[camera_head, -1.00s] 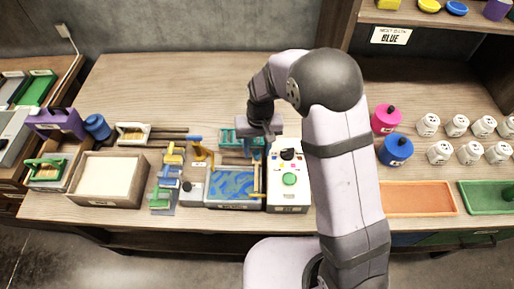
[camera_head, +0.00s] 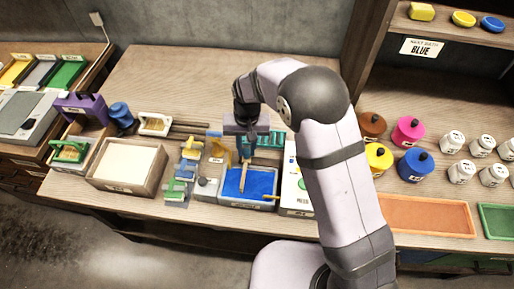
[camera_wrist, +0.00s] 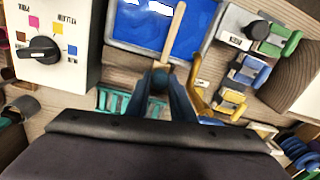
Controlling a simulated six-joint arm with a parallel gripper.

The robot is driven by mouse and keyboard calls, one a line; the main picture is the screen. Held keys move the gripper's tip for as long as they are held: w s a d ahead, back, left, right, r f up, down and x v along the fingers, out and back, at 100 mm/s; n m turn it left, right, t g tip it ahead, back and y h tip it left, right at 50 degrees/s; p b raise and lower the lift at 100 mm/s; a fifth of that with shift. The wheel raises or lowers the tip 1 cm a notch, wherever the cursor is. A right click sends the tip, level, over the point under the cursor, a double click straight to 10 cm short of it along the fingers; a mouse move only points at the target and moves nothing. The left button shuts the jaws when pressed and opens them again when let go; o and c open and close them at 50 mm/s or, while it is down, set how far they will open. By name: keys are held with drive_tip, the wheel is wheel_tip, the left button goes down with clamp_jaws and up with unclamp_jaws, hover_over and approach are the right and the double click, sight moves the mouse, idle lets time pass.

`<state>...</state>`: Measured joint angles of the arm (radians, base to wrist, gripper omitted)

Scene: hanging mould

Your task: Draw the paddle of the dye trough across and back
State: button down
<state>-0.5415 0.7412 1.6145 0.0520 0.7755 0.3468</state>
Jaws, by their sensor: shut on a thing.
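The dye trough (camera_head: 245,203) is a pale shallow tray on the bench, filled with evenly blue liquid (camera_head: 263,184). Its paddle (camera_head: 243,180), a light wooden bar, lies across the liquid from back to front, left of the middle. It also shows in the wrist view (camera_wrist: 175,33), with blue on both sides. My gripper (camera_head: 246,157) is at the trough's back edge, shut on the paddle's near end in the wrist view (camera_wrist: 163,80).
A white dial box (camera_head: 292,190) stands close on the trough's right. Yellow, blue and green stamp-like tools (camera_head: 183,170) stand to its left, beyond a small grey block (camera_head: 207,187). A teal rack (camera_head: 273,139) is behind. A cream-filled tray (camera_head: 125,165) is further left.

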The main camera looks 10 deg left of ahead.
drive_tip(key=shift+a+r, duration=0.1)
drive_tip(key=shift+a, duration=0.15)
drive_tip(key=c, duration=1.5)
unclamp_jaws()
drive_tip(key=shift+a, duration=0.15)
drive_tip(key=shift+c, duration=0.2)
drive_tip(key=shift+d+r+b, duration=0.15)
drive_tip(key=shift+r+b, duration=0.45)
drive_tip(key=shift+r, duration=1.2)
drive_tip(key=shift+d+r+b, duration=0.1)
drive_tip(key=shift+r+b, duration=0.5)
drive_tip(key=shift+r, duration=1.2)
